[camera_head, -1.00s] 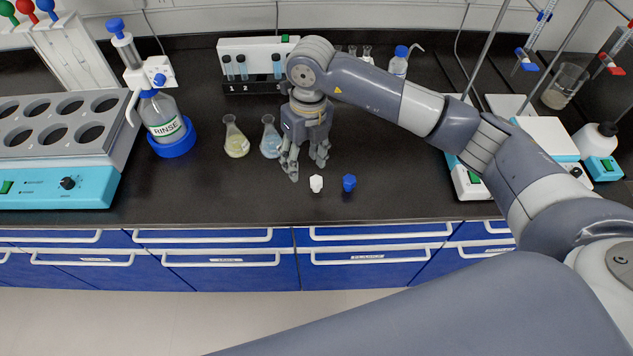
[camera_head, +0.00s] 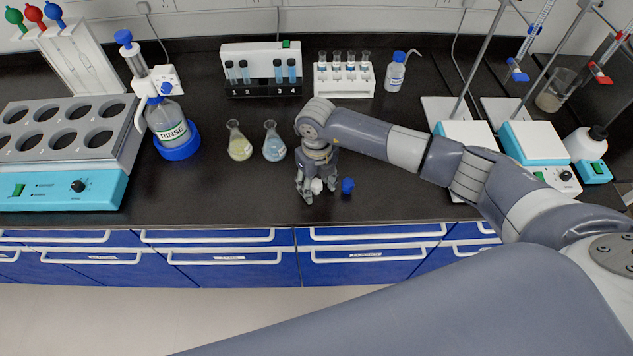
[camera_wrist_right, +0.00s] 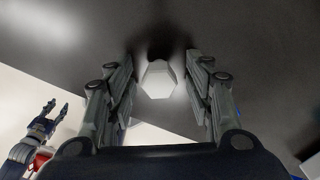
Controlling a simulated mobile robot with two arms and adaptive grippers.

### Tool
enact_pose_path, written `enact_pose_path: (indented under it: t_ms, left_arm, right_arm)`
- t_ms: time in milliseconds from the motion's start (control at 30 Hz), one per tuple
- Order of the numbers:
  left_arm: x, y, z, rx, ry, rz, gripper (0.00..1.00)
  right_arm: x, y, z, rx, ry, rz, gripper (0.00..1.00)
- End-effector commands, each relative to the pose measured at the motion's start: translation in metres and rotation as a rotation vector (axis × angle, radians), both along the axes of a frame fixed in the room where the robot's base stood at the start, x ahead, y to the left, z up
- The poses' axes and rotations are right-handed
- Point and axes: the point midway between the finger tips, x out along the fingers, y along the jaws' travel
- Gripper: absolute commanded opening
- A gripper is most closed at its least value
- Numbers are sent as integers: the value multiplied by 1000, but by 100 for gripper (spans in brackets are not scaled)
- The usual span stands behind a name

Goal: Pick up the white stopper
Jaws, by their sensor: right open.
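The white stopper (camera_head: 317,186) stands on the black bench near its front edge. My right gripper (camera_head: 316,194) is open and lowered over it, with a finger on each side. In the right wrist view the stopper (camera_wrist_right: 158,80) shows between the two open fingers of the right gripper (camera_wrist_right: 160,88), with a visible gap on both sides. A blue stopper (camera_head: 347,186) stands just right of the gripper. Another gripper, which looks like my left one (camera_wrist_right: 42,125), shows open at the left of the right wrist view; it is not in the head view.
A yellow-liquid flask (camera_head: 239,146) and a blue-liquid flask (camera_head: 274,146) stand behind and left of the gripper. Tube racks (camera_head: 262,90) (camera_head: 344,92) stand at the back. The bench in front of the flasks is clear.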

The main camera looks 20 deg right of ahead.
Motion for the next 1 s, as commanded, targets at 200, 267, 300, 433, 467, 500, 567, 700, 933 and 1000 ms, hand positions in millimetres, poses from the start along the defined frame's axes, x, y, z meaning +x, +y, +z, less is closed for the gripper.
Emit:
enact_pose_path:
  t_ms: [200,267,300,433,467,500,567,700,933,1000]
  left_arm:
    - [0,0,0,-1,0,-1,40]
    - [0,0,0,-1,0,-1,40]
    - [0,-1,0,-1,0,-1,40]
    - [0,-1,0,-1,0,-1,40]
    - [0,-1,0,-1,0,-1,40]
    - [0,-1,0,-1,0,-1,40]
    - [0,-1,0,-1,1,-1,40]
    - [0,-1,0,-1,1,-1,40]
    - [0,-1,-4,-1,1,0,40]
    - [0,-1,-8,-1,1,0,40]
  right_arm:
    - [0,0,-1,0,-1,0,48]
    - [0,0,-1,0,-1,0,37]
    - [0,0,-1,0,-1,0,32]
    - [0,0,-1,0,-1,0,15]
    - [0,0,-1,0,-1,0,15]
    - [0,0,-1,0,-1,0,15]
    - [0,0,-1,0,-1,0,15]
    - [0,0,-1,0,-1,0,15]
    - [1,1,4,2,-4,1,15]
    - [1,0,8,1,-4,1,15]
